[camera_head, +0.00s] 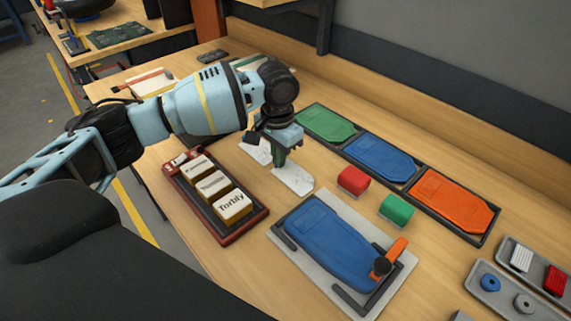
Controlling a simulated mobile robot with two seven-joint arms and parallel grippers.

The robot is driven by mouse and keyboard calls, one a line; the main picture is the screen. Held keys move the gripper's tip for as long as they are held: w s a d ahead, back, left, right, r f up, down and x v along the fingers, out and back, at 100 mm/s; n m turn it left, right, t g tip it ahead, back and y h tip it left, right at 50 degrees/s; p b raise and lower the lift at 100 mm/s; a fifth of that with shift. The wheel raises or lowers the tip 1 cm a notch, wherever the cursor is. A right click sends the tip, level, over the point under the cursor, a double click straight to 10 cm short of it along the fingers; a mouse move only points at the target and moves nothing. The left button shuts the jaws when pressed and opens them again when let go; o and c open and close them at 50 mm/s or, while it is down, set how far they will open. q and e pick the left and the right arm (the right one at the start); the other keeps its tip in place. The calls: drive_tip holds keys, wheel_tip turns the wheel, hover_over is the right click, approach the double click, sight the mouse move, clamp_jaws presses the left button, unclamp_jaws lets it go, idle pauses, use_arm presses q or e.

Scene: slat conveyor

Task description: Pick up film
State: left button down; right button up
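Two pale, whitish, faintly marked sheets that look like film lie on the wooden table: one nearer piece (293,180) and one farther piece (256,152), the latter partly covered by my gripper. My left gripper (280,160) points down over them, its tips close to the far end of the nearer piece. Whether it touches the film, and whether its fingers are apart or closed, is too small to tell. My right gripper is out of view.
A dark red tray (257,222) with labelled blocks stands left of the film. A red block (353,180) and a green block (397,210) sit to the right. A fixture with a blue plate (328,243) lies in front. A black rack holds green, blue and orange plates (450,200) behind.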

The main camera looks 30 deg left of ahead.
use_arm(q)
wheel_tip(320, 180, up, 10)
drive_tip(key=shift+p, duration=0.4)
drive_tip(key=s+d+f+n, duration=0.2)
drive_tip(key=s+d, duration=0.3)
drive_tip(key=s, duration=0.7)
drive_tip(key=shift+s+d+n, duration=0.15)
drive_tip(key=shift+s+n, duration=0.2)
drive_tip(key=shift+n, duration=0.55)
